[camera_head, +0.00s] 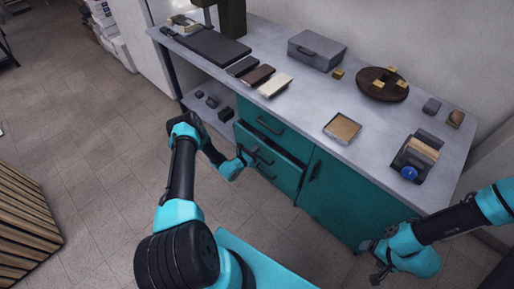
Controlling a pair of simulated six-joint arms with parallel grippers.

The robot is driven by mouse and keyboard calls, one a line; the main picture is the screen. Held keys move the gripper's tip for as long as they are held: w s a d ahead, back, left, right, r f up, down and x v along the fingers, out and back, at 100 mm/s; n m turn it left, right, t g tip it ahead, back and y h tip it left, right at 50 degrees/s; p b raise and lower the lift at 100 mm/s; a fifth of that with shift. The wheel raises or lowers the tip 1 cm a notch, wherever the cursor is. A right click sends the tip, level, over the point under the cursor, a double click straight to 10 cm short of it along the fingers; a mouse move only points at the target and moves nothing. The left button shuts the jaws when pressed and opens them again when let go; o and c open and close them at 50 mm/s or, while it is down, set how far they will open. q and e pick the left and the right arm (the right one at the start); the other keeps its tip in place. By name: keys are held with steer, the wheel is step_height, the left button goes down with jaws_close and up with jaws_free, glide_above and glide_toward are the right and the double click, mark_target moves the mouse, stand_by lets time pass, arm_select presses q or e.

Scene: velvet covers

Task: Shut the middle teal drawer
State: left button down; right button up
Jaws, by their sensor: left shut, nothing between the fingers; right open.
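The teal cabinet has a stack of drawers under the counter. The middle teal drawer (285,165) sits below the top drawer (290,138) and appears to stick out a little past it. Its dark handle is partly behind my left gripper. My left gripper (249,157) is shut and empty, in front of the drawer's left part; I cannot tell whether it touches the drawer. My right gripper (376,268) is open and empty, low at the bottom right, in front of the teal cabinet door (345,195) and away from the drawers.
The grey counter (310,105) holds a grey box (316,50), a round brown board (382,84) with small wooden blocks, a shallow tray (342,127) and a dark holder with a blue knob (409,173). A slatted wooden piece (25,220) stands at left. The tiled floor is clear between.

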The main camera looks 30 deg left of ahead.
arm_select(q)
steer(key=v, duration=1.1)
steer(key=shift+d, duration=0.1)
